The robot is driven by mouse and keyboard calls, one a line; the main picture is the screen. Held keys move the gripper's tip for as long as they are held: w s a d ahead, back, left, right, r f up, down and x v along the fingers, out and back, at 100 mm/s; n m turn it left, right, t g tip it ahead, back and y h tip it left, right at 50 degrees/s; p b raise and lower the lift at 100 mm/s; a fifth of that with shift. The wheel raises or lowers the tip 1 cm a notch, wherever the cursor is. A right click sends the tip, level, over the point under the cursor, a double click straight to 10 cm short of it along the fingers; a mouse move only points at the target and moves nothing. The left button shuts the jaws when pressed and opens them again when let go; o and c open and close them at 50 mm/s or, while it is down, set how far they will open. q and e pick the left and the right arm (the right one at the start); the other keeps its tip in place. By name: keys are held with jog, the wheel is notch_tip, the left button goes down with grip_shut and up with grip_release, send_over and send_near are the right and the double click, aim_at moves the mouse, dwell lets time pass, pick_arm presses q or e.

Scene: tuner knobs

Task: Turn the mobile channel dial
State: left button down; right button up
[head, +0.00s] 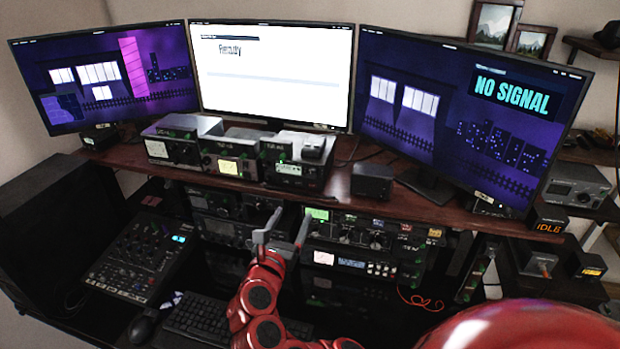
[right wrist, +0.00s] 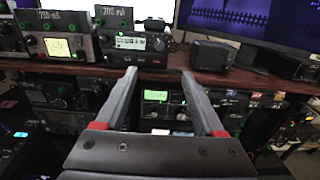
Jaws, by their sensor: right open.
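My right gripper (head: 285,226) is open and empty, its two grey fingers pointing up and forward in front of the lower radio rack. It also shows open in the right wrist view (right wrist: 160,80). Between and behind its fingers is a rack radio with a green display (head: 318,214), also in the right wrist view (right wrist: 155,96). A small dark unit (head: 313,149) sits on a silver-trimmed radio on the desk shelf; it shows in the right wrist view (right wrist: 131,41). I cannot tell which knob is the mobile channel dial. My left gripper is not in view.
Three monitors stand at the back, including the white middle one (head: 275,75). The wooden shelf edge (head: 400,205) runs above the rack. A mixer (head: 135,255) and keyboard (head: 190,315) lie low at left. A black box (head: 372,181) stands on the shelf.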

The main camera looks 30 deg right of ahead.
aim_at(312, 176)
jog(key=p+x, duration=0.4)
jog(key=x, duration=1.2)
jog(key=shift+w, duration=0.15)
grip_shut()
